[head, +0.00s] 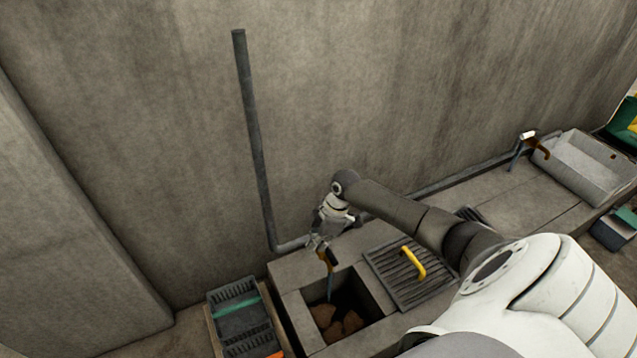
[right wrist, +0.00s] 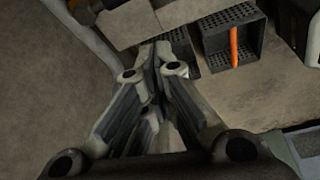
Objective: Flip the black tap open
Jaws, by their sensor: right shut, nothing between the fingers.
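A brass-brown tap (head: 328,259) stands at the back of the open square pit in the stone counter, with a bluish spout or stream below it. Its handle is mostly hidden by my right gripper (head: 316,243), which is right at the tap, just above and to its left. I cannot tell from the head view whether they touch. In the right wrist view the gripper's fingers (right wrist: 155,52) are shut and empty. A dark and orange-brown part, likely the tap (right wrist: 85,12), shows at the top left there, apart from the fingertips. My left gripper is out of view.
Brown lumps (head: 336,324) lie in the pit. A slatted grate with a yellow handle (head: 413,262) lies to its right. A dark crate (head: 240,317) stands left. A wall pipe (head: 255,150) runs behind. Another tap with a white handle (head: 527,136) stands by a stone basin (head: 584,172).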

